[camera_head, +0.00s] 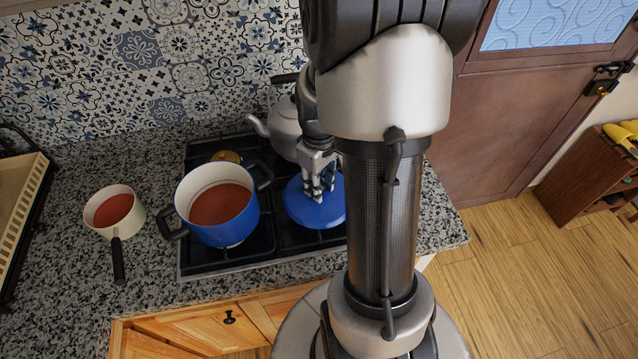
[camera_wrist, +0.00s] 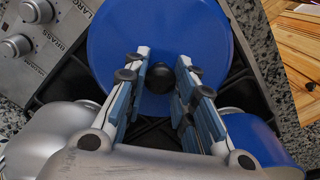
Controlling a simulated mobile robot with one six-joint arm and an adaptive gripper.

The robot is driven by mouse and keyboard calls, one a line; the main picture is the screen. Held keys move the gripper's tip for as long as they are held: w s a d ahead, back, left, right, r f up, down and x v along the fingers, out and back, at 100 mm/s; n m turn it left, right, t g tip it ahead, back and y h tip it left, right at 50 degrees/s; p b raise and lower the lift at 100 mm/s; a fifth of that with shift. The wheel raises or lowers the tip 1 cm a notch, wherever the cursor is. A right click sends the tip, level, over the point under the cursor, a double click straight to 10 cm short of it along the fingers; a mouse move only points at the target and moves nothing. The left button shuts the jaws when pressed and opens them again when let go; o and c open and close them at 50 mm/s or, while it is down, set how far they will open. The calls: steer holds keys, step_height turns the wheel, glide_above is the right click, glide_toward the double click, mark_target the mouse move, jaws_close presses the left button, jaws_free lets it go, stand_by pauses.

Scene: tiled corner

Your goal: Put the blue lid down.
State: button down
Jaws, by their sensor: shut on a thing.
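The blue lid (camera_head: 303,208) is a round disc with a dark knob (camera_wrist: 158,78), over the right part of the black hob. My gripper (camera_head: 319,190) is above the lid, its fingers pointing down, shut on the knob. In the wrist view the two fingers (camera_wrist: 160,72) stand on either side of the knob. The lid looks about level and close to the grate; I cannot tell whether it touches. My arm hides its right edge in the head view.
A blue pot (camera_head: 239,228) of red liquid stands left of the lid, uncovered. A grey kettle (camera_head: 284,128) is behind it. A small cream pan (camera_head: 95,215) stands on the granite counter (camera_head: 150,275).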

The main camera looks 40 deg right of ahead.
steer(key=shift+f+b, duration=0.45)
steer(key=shift+f, duration=0.2)
steer(key=c, duration=1.3)
jaws_free()
step_height(320, 180, up, 12)
steer(key=p, duration=0.4)
steer(key=s+a+r+t, duration=0.1)
steer(key=s+a+r, duration=0.2)
steer(key=a, duration=0.3)
steer(key=s+a+r+t, duration=0.2)
steer(key=s+a+r, duration=0.1)
steer(key=a+r, duration=0.2)
steer(key=s+a+r+m+t, duration=0.1)
steer(key=s+a+r, duration=0.2)
steer(key=a, duration=0.6)
steer(key=shift+s+a+r+t, duration=0.2)
steer(key=shift+r+t, duration=0.1)
steer(key=shift+r, duration=0.2)
steer(key=shift+f, duration=0.1)
